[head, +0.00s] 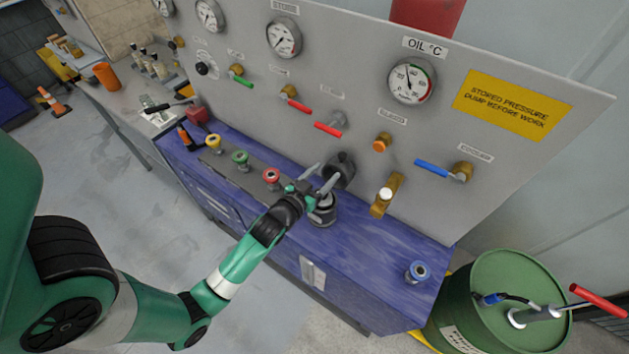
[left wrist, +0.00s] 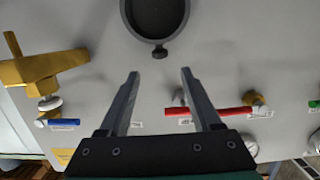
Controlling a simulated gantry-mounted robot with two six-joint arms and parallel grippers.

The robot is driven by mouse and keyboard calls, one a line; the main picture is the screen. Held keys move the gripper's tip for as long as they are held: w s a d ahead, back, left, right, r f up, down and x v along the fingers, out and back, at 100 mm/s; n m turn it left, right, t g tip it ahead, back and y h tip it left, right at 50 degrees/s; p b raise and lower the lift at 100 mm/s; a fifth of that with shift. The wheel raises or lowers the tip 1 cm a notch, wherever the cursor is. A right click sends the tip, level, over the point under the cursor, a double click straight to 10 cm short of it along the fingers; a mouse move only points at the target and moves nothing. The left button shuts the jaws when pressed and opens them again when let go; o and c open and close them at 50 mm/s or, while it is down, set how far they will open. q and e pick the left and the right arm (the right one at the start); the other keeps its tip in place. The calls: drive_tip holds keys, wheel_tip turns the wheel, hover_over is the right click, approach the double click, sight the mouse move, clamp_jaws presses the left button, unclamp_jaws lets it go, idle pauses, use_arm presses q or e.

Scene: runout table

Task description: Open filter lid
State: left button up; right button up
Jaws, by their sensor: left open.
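The dark grey filter housing (head: 322,212) stands on the blue bench below the panel. Its round dark lid (head: 343,168) stands raised behind it, close to the panel face. In the left wrist view the lid (left wrist: 155,33) shows as a hollow dark ring with a small knob (left wrist: 159,52) on its rim, cut off by the top edge. My left gripper (head: 322,177) is open in front of the lid and above the housing. Its fingers (left wrist: 159,73) are apart with nothing between them, and the knob lies just beyond the tips. My right gripper is not in view.
A brass valve with a white knob (head: 387,194) sticks out right of the lid. Red-handled valves (head: 328,130) sit above left. Several coloured knobs (head: 271,176) line the bench left of the housing. A green drum (head: 520,275) stands at the right.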

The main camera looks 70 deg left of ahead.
use_arm(q)
drive_tip(key=v, duration=0.6)
idle(0.3)
